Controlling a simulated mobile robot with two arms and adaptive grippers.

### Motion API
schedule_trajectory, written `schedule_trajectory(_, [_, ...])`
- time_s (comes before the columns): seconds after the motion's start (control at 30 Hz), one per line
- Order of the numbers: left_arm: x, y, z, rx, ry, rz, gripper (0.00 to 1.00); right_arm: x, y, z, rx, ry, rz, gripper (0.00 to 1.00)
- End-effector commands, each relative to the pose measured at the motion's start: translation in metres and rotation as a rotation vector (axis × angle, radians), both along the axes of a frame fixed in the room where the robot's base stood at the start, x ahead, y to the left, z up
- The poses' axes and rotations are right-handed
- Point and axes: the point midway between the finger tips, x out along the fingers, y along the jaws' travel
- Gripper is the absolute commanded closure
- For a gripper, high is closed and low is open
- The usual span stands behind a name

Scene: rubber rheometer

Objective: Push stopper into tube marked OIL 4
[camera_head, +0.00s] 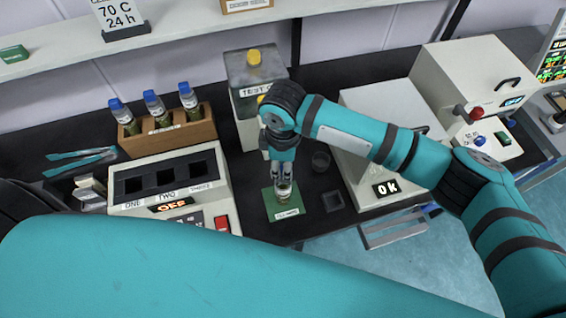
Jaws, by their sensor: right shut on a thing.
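My right gripper (284,174) points down over a small green mat (274,206) on the black bench. It is shut on a small pale, glass-like thing (284,191) that stands at the mat. The fingers cover much of it, so I cannot tell whether it is a tube, a stopper or both. Three tubes with blue stoppers stand in a wooden rack (171,137) at the left; their labels are too small to read. No tube marked OIL 4 can be made out. My left gripper is out of the picture.
A white block unit (172,178) marked ONE, TWO, THREE shows OFF. Behind my gripper stands a grey box (243,90) with yellow knobs. A dark cup (320,160) and a small dark tray (333,201) lie right of the mat. A white machine (370,105) shows Ok.

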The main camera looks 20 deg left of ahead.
Motion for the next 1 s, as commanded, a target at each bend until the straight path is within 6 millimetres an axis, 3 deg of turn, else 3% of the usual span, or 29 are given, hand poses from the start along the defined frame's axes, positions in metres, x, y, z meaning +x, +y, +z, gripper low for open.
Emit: schedule_trajectory(1.0, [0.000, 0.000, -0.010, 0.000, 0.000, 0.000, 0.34, 0.000, 0.000, -0.026, 0.000, 0.000, 0.000, 1.00])
